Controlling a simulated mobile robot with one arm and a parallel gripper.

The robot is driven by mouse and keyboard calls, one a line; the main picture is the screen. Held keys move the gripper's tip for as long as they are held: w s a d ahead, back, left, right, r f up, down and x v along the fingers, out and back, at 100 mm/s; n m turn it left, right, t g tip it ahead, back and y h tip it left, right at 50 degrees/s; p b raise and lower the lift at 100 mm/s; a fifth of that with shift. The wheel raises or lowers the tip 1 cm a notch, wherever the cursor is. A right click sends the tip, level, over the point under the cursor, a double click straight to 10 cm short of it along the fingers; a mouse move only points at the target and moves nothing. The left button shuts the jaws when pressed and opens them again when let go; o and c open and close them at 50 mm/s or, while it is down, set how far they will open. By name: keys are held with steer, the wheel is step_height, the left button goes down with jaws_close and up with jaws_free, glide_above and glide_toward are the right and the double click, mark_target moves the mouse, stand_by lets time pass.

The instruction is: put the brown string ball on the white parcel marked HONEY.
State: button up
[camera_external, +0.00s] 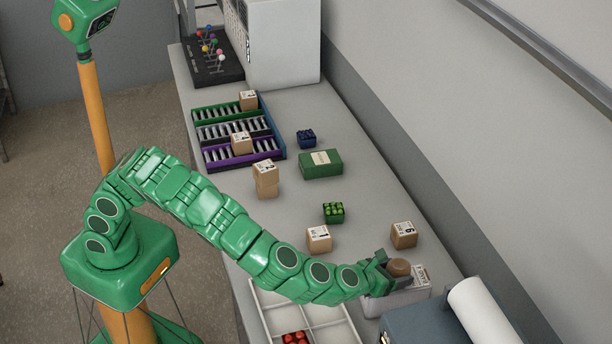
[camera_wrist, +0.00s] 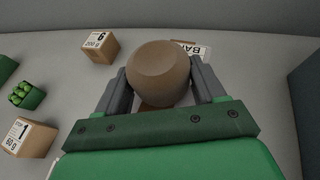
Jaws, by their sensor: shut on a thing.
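The brown ball (camera_external: 399,267) is between the fingers of my gripper (camera_external: 392,269), which is shut on it. In the wrist view the ball (camera_wrist: 158,72) sits between the two grey fingers (camera_wrist: 162,80). A pale box (camera_external: 394,302) lies beneath the gripper; I cannot tell whether the ball touches it. A white label (camera_external: 422,277) shows just right of the ball. In the wrist view the label (camera_wrist: 191,48) is partly hidden by the ball and its visible letters look like "BA". I cannot read HONEY on any parcel.
Cardboard boxes stand nearby: one marked 6 (camera_external: 404,235) and one marked 1 (camera_external: 319,239). A divided white tray (camera_external: 327,337) and a dark machine with a white roll (camera_external: 484,308) flank the gripper. The bench behind is partly clear.

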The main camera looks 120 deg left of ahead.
steer(key=shift+f, duration=0.25)
steer(key=shift+f, duration=0.1)
steer(key=o, duration=1.1)
steer(key=shift+c, duration=0.2)
